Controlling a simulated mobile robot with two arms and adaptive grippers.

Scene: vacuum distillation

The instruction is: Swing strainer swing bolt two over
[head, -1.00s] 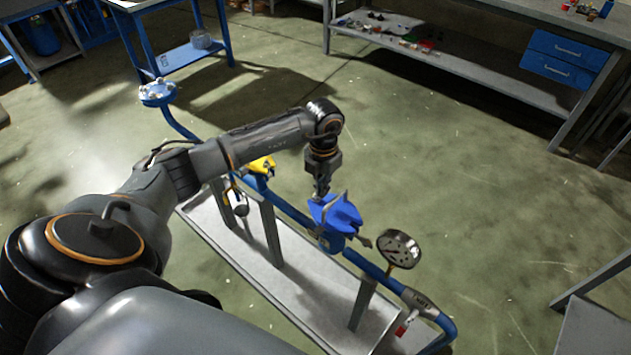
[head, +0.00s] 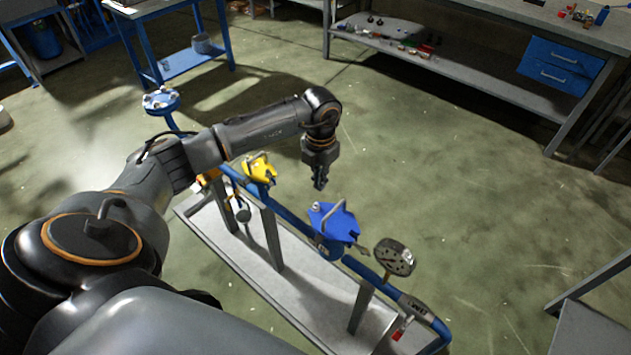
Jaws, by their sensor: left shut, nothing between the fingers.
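The blue strainer (head: 328,243) sits in the blue pipe line, with a flat blue cover (head: 343,228) on top. A grey bar or handle (head: 333,217) rises over the cover. A small grey swing bolt (head: 361,250) sticks out at the strainer's right side; a second bolt cannot be made out clearly. My left gripper (head: 320,184) points down, shut and empty, above and behind the strainer, apart from it. My right gripper is not in view.
A yellow fitting (head: 260,168) is on the pipe to the left. The pipe runs above a grey tray (head: 290,305) on posts. A workbench (head: 450,90) stands at the back; open floor lies between.

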